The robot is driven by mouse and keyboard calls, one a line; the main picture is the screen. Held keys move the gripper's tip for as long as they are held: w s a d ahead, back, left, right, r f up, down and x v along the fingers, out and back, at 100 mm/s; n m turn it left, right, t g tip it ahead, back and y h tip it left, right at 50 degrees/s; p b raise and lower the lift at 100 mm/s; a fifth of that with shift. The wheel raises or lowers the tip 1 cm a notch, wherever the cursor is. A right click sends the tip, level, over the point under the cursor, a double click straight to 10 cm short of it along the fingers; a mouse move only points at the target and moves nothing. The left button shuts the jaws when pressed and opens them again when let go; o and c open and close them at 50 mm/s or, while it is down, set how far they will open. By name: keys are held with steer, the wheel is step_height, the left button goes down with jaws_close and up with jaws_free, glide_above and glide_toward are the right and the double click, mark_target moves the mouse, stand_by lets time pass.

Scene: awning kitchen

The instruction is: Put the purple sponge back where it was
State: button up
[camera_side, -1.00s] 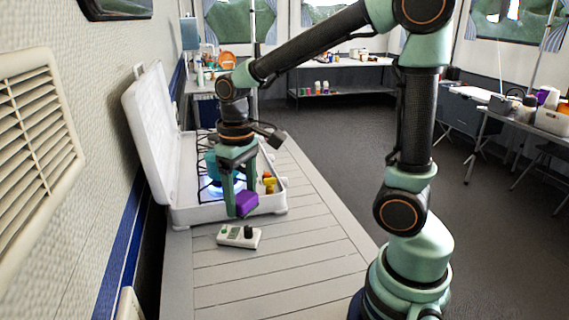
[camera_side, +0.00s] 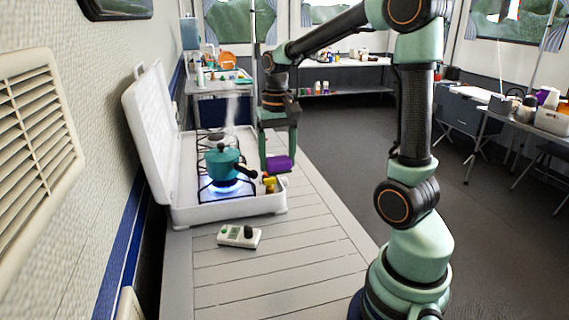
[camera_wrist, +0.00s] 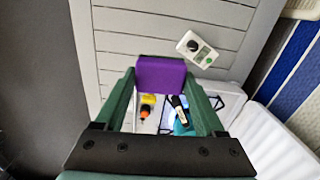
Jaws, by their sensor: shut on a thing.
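The purple sponge (camera_side: 279,164) is held between the fingertips of my gripper (camera_side: 279,158), raised at the right side of the camp stove. In the wrist view the purple sponge (camera_wrist: 160,77) sits across the ends of both green fingers of my gripper (camera_wrist: 160,82). My gripper is shut on it. From the side view I cannot tell exactly how high the sponge is above the table.
A teal pot (camera_side: 222,163) steams on a lit burner of the open white stove (camera_side: 230,209). Small yellow and orange items (camera_side: 269,183) stand at the stove's right edge. A white device with a black knob (camera_side: 238,236) lies on the slatted table (camera_side: 300,265), whose near part is clear.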

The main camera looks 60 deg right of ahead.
mark_target(281, 234)
steer(key=shift+s+d+f+m, duration=0.15)
steer(key=shift+d+m, duration=0.15)
steer(key=shift+d, duration=0.15)
step_height(281, 234, down, 20)
steer(key=shift+d+r, duration=0.1)
steer(key=shift+r, duration=0.1)
steer(key=shift+f, duration=0.1)
steer(key=o, duration=1)
steer(key=shift+o, duration=0.2)
step_height(281, 234, up, 12)
steer(key=s+a+r+n+t, duration=0.2)
steer(key=a+r+n, duration=0.2)
steer(key=a+r, duration=0.2)
steer(key=s+a+r+n+t, duration=0.2)
steer(key=a+r+n, duration=0.3)
steer(key=a, duration=0.4)
steer(key=shift+s+r+t, duration=0.2)
steer(key=shift+r+t, duration=0.55)
steer(key=shift+t, duration=0.05)
